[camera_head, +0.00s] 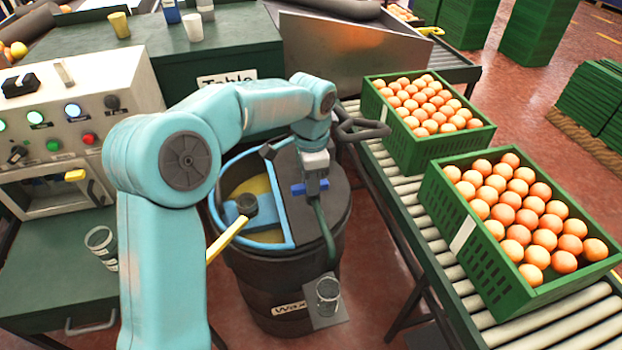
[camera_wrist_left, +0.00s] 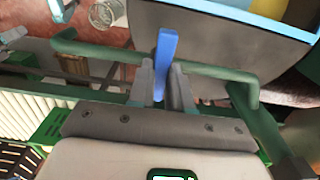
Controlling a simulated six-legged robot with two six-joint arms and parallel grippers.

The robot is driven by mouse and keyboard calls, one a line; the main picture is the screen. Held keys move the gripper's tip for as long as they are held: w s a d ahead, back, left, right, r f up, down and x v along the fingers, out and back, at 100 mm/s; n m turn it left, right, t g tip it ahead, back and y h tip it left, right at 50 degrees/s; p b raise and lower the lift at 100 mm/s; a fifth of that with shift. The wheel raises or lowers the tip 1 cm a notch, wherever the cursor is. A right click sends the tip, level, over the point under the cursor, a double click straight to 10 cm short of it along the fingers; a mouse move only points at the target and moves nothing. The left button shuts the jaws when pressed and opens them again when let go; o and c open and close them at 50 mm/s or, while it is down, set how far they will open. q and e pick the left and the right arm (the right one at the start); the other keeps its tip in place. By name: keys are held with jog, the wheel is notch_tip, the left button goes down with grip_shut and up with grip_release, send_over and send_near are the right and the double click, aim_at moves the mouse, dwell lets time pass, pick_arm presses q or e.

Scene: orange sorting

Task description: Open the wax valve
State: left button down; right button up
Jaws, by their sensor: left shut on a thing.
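The dark wax barrel (camera_head: 285,285) stands in the middle, with a blue rim, an open half showing yellowish wax (camera_head: 258,190) and a grey lid half. A green pipe (camera_head: 325,232) bends down over its front. The blue valve handle (camera_head: 297,189) sits at the top of this pipe. My left gripper (camera_head: 312,182) reaches down from above and is shut on the handle. In the left wrist view the blue handle (camera_wrist_left: 166,55) stands up between the fingers (camera_wrist_left: 161,88), across the pipe. An empty glass (camera_head: 327,292) stands on a small shelf below the pipe. My right gripper is out of view.
A roller conveyor (camera_head: 440,255) on the right carries green crates (camera_head: 470,255) of oranges. A control panel (camera_head: 70,115) stands left, with another glass (camera_head: 101,243) below it.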

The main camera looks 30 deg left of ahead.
pick_arm(q)
jog(key=shift+r+n, duration=0.1)
jog(key=shift+n, duration=0.2)
jog(key=n+p, duration=0.1)
jog(key=n, duration=0.1)
jog(key=shift+n+p, duration=0.3)
jog(key=shift+n, duration=0.1)
jog(key=n+p, duration=0.1)
jog(key=n, duration=0.3)
jog(key=shift+d+n, duration=0.15)
jog(key=shift+n, duration=0.15)
jog(key=n, duration=0.5)
jog(key=shift+d+p, duration=0.1)
jog(key=shift+p, duration=0.2)
jog(key=shift+w+n, duration=0.15)
jog(key=shift+n, duration=2.25)
jog(key=c, duration=1)
grip_release()
jog(key=shift+c, duration=0.2)
jog(key=shift+d, duration=0.1)
